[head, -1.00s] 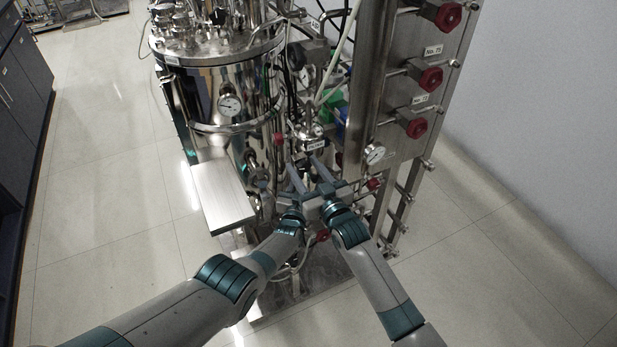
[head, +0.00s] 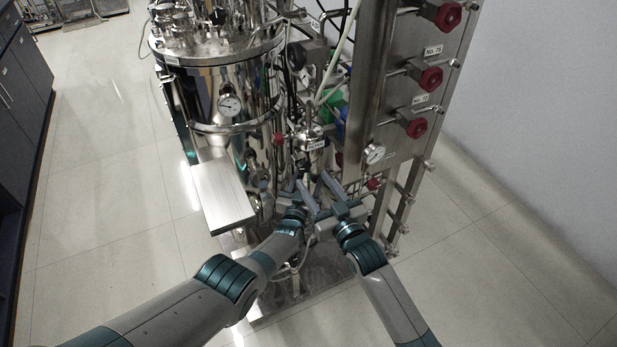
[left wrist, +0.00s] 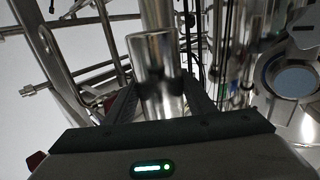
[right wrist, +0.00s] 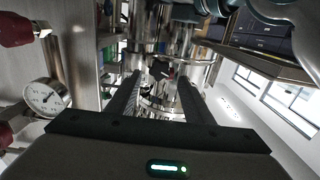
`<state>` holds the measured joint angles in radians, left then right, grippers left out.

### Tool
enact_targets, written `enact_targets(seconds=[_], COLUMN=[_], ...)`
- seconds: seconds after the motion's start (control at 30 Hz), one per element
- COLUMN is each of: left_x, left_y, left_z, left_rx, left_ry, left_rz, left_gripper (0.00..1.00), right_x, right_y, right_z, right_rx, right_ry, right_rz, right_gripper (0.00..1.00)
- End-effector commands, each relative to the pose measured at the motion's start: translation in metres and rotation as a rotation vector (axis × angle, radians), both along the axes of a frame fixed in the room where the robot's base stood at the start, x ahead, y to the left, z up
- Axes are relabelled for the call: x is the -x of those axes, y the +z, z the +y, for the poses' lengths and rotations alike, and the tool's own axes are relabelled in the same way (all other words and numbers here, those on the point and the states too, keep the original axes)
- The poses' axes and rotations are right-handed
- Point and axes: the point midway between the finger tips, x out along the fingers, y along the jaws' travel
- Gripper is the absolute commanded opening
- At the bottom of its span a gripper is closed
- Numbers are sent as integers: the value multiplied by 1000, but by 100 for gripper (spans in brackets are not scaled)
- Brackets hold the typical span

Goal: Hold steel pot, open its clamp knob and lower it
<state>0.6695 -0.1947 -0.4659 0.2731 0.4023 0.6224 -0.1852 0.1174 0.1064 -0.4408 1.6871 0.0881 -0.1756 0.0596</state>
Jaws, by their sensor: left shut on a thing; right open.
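The steel pot (left wrist: 158,80) is a shiny metal cylinder in the left wrist view, below a narrower pipe. My left gripper (left wrist: 160,100) is shut on it, one finger on each side. In the head view my left gripper (head: 305,187) is low at the middle of the steel rig, and the pot is mostly hidden there. My right gripper (head: 324,188) is open close beside it; in the right wrist view nothing shows held between its fingers (right wrist: 158,95).
A large steel vessel (head: 225,85) stands behind left, with a flat metal plate (head: 222,192) low in front. A steel panel with red knobs (head: 417,128) and a gauge (head: 375,153) stands close on the right. Tubes crowd the middle. The tiled floor (head: 120,150) at left is clear.

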Motion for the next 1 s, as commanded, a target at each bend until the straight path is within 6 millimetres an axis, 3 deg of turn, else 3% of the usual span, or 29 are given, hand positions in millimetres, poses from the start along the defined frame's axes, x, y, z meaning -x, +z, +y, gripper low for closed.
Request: enact_targets(seconds=[0.3, 0.77, 1.0], left_x=[1, 1, 1], left_y=[-1, -1, -1], left_z=[0, 0, 0], left_rx=[0, 0, 0], left_ry=[0, 0, 0], left_rz=[2, 2, 2], left_gripper=[9, 9, 9], right_x=[25, 28, 41], right_y=[0, 0, -2], right_z=[-12, -14, -20], right_rx=[0, -9, -112], right_ry=[0, 0, -1], right_rz=[1, 5, 56], right_gripper=[47, 51, 51])
